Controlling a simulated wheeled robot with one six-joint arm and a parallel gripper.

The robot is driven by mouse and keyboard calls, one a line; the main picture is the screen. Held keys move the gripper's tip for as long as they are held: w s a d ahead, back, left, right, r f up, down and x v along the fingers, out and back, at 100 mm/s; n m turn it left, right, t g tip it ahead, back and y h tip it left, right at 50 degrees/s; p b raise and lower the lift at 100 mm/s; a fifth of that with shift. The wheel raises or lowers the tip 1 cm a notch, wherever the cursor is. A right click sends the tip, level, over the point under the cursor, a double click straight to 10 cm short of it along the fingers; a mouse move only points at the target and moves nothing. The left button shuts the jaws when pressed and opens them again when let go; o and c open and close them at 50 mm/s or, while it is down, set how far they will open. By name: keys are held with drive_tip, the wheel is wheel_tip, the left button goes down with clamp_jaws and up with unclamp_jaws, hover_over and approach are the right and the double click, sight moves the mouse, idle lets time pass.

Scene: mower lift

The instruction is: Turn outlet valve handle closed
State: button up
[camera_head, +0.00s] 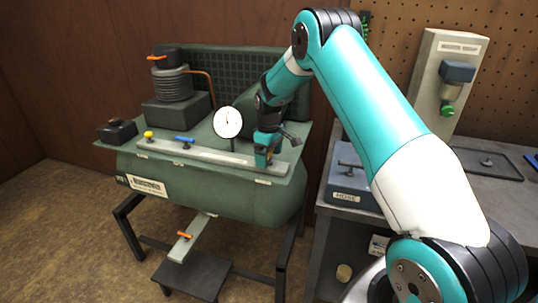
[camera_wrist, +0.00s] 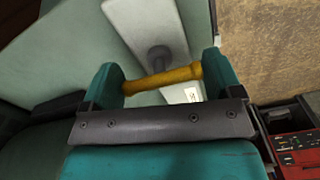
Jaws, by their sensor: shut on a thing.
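A yellow bar-shaped handle (camera_wrist: 163,79) sits on a round dark stem on the pale manifold strip (camera_wrist: 145,22) in the wrist view. My gripper (camera_head: 265,160) is at the right end of that strip (camera_head: 205,155) on the green compressor. Its two teal fingers are at the two ends of the yellow handle, shut on it. The handle lies across the strip, slightly tilted in the picture. A small white label (camera_wrist: 192,95) lies beside it, too small to read. In the head view my gripper mostly hides this handle.
A blue handle (camera_head: 185,139) and a yellow knob (camera_head: 148,135) stand further left on the strip. A round gauge (camera_head: 228,121) rises just left of my gripper. An orange handle (camera_head: 184,235) is below the tank (camera_head: 220,190). A grey bench (camera_head: 500,190) stands at right.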

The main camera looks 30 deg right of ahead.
drive_tip(key=shift+m, duration=0.3)
drive_tip(key=m, duration=0.4)
drive_tip(key=shift+p, duration=0.4)
drive_tip(key=m, duration=0.4)
drive_tip(key=shift+m, duration=0.3)
drive_tip(key=m, duration=0.4)
drive_tip(key=shift+p, duration=0.4)
drive_tip(key=m, duration=0.4)
drive_tip(key=shift+w+r, duration=0.1)
drive_tip(key=shift+m, duration=0.4)
drive_tip(key=o, duration=0.6)
wheel_tip(320, 180, up, 17)
drive_tip(key=b, duration=0.1)
drive_tip(key=shift+r, duration=0.2)
